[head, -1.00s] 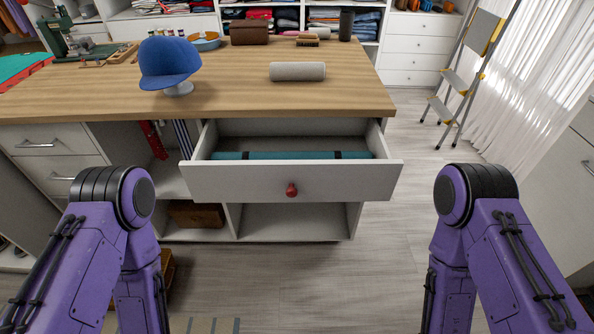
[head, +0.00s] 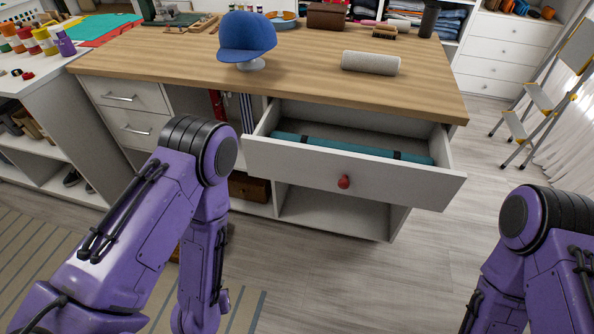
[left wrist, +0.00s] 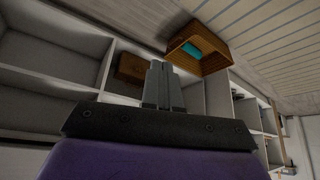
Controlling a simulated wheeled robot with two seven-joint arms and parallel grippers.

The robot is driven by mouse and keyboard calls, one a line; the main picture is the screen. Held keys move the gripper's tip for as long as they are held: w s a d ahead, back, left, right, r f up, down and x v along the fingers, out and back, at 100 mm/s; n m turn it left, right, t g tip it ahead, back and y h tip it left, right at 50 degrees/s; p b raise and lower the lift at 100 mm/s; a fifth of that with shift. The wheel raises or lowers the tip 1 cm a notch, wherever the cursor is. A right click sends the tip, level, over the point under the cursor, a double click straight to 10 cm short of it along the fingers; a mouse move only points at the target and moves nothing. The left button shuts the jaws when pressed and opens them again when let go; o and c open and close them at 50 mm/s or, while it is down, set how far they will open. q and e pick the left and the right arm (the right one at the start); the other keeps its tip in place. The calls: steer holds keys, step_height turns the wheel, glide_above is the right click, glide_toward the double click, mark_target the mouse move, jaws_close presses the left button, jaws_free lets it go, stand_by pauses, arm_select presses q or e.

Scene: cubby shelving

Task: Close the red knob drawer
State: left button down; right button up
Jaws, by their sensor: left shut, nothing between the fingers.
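The drawer (head: 300,163) with the red knob (head: 344,182) stands pulled out from the cabinet under the wooden worktop in the head view. A teal roll with dark bands (head: 350,149) lies inside it. My left gripper (left wrist: 162,66) shows in the left wrist view, with its fingers together and nothing between them. It is low in front of open cubbies, and the drawer cannot be made out in that view. In the head view both purple arms are in front of the cabinet, one to each side of the drawer, with no gripper visible.
A blue cap on a stand (head: 246,42) and a grey roll (head: 370,63) are on the worktop (head: 300,70). A brown box (left wrist: 132,68) sits in a cubby, and a wooden crate (left wrist: 215,63) is nearby. A stepladder (head: 540,100) stands at right. Floor is clear right of the cabinet.

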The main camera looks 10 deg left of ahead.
arm_select(q)
steer(key=w+d+r+m+t+h, duration=0.1)
steer(key=w+d+r+m+t, duration=0.25)
steer(key=w, duration=0.35)
steer(key=m+t+h+p, duration=0.15)
steer(key=m+t, duration=0.75)
steer(key=m, duration=1.1)
glide_toward(283, 165)
steer(key=w+p, duration=0.2)
steer(key=w, duration=0.4)
steer(key=shift+a+p, duration=0.15)
steer(key=shift+p, duration=0.15)
steer(key=shift+w+f, duration=0.15)
steer(key=shift+w, duration=0.3)
